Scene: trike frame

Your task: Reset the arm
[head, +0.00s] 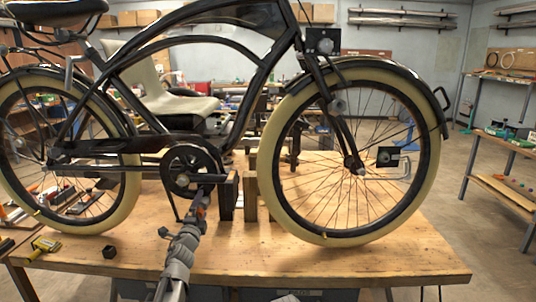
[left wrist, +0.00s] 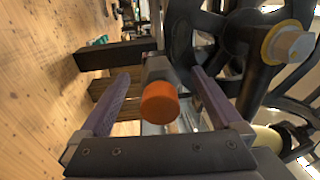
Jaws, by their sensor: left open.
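My left arm comes up from the bottom of the head view, and its gripper (head: 198,208) is by the crank of the black trike frame (head: 150,145). In the left wrist view the gripper (left wrist: 160,76) is open, with its two purple-grey fingers apart. An orange cylindrical end (left wrist: 160,102) on a dark body sits between the fingers, with visible space on both sides. The black chainring and crank (left wrist: 250,50) are close by the right finger. My right gripper is not in view.
The frame with its cream-tyred wheels stands over a wooden table (head: 410,255). A yellow tool (head: 43,246) and a small black cube (head: 109,252) lie at front left. The table's front right is clear.

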